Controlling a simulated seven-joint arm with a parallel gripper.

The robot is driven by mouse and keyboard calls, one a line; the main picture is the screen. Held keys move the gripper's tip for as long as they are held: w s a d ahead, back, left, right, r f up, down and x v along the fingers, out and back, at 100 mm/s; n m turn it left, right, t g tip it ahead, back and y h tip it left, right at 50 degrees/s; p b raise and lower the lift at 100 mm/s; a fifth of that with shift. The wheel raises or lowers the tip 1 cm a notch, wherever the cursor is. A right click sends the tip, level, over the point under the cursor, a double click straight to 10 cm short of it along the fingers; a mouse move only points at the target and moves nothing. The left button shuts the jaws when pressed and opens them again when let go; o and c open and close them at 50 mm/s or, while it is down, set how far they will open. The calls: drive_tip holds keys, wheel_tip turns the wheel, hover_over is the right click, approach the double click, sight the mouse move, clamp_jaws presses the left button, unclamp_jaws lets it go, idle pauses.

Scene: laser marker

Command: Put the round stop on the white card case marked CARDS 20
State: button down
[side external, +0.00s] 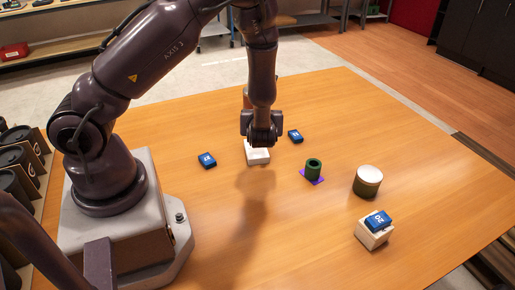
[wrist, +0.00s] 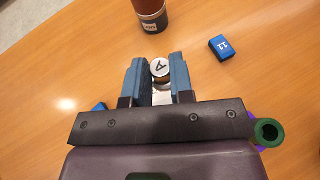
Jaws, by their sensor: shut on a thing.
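My gripper (wrist: 160,75) points down above the middle of the table. Its two blue-grey fingers are shut on a small round piece, the round stop (wrist: 160,69), with a pale top marked A and a brownish side. In the side view my gripper (side external: 262,144) hides the stop. A white case (side external: 258,156) lies directly below the fingers; part of it also shows between them in the wrist view (wrist: 163,97). I cannot read its marking, nor tell whether the stop touches it. Another whitish case (side external: 371,237) stands at the front right, with a blue block (side external: 377,221) marked 20 on top.
Blue blocks lie left (side external: 207,160) and right (side external: 295,136) of my gripper; the right one reads 11 in the wrist view. A white-topped jar (side external: 368,182) is further right. A red-brown cylinder (wrist: 151,14) stands beyond the fingers.

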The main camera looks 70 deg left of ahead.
sight(256, 151)
drive_tip(key=shift+s+a+f+g, duration=0.1)
drive_tip(key=shift+s+a+g, duration=0.25)
drive_tip(key=shift+a, duration=0.4)
wheel_tip(256, 151, down, 4)
drive_tip(key=shift+s+r, duration=0.1)
drive_tip(key=shift+r, duration=0.05)
drive_tip(key=shift+f, duration=2.15)
drive_tip(key=shift+f, duration=0.1)
drive_tip(key=c, duration=1)
unclamp_jaws()
